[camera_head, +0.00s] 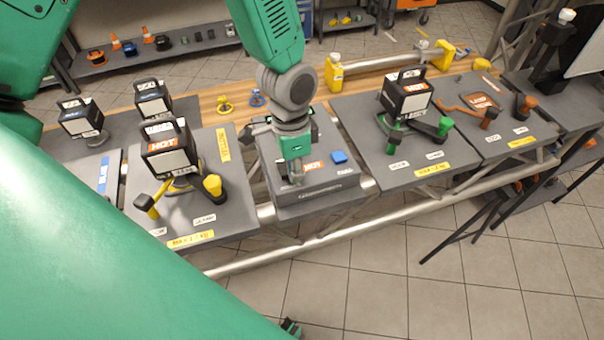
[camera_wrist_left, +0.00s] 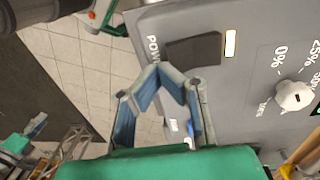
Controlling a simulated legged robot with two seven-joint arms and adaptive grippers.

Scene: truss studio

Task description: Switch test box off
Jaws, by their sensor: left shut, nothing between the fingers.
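The test box (camera_head: 318,196) is a grey box on the bench, with a blue button (camera_head: 339,157) on its top. My left gripper (camera_head: 296,178) points down over its left part and hides some of the panel. In the wrist view, the dark power switch (camera_wrist_left: 195,49) lies beside the "POW..." lettering, with a bright white-yellow indicator (camera_wrist_left: 230,43) at its end. The left fingers (camera_wrist_left: 160,70) are shut and empty, with their tips just beside the switch's near edge. I cannot tell whether they touch it. My right gripper is not clearly visible.
A white knob (camera_wrist_left: 293,95) with percent marks sits on the panel. A left station (camera_head: 222,218) holds a black "HOT" block (camera_head: 168,150) and yellow handles. A right station (camera_head: 405,170) holds a black block (camera_head: 405,95) and green handles. A metal truss (camera_head: 300,250) runs along the front.

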